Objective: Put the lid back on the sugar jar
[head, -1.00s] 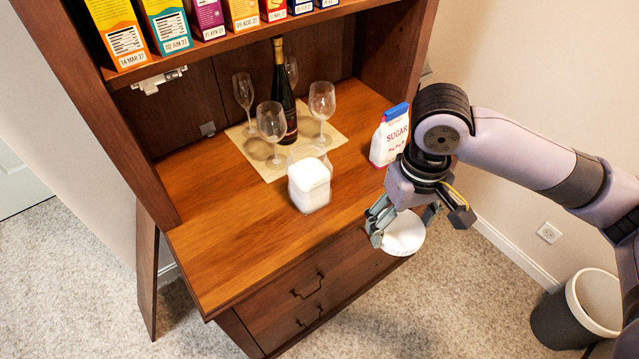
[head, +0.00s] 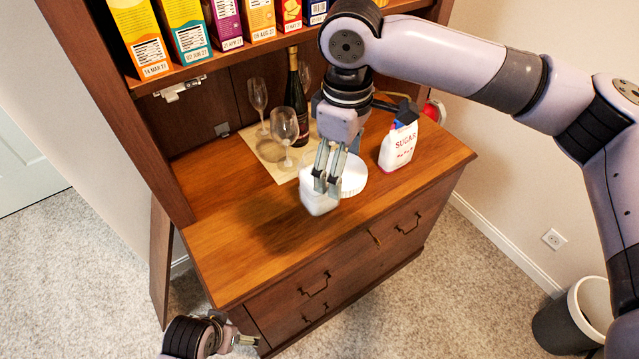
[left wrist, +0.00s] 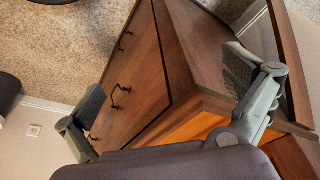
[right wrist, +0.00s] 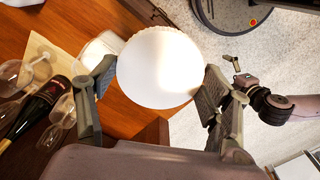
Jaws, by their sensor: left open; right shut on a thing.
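The sugar jar (head: 319,201), clear with white contents, stands on the hutch counter, partly behind my right gripper (head: 335,185). That gripper is shut on the round white lid (head: 354,176), which is held roughly level at the jar's right side in the head view. In the right wrist view the lid (right wrist: 160,67) sits between the fingers and overlaps the edge of the jar (right wrist: 98,47). The exact gap between lid and jar cannot be told. My left gripper (head: 248,341) is open and empty, low in front of the hutch; its spread fingers show in the left wrist view (left wrist: 170,112).
A sugar bag (head: 398,148) stands right of the jar. A dark bottle (head: 294,95) and wine glasses (head: 284,124) stand on a mat behind it. Cereal boxes (head: 188,35) fill the shelf above. The counter's front left (head: 240,260) is clear.

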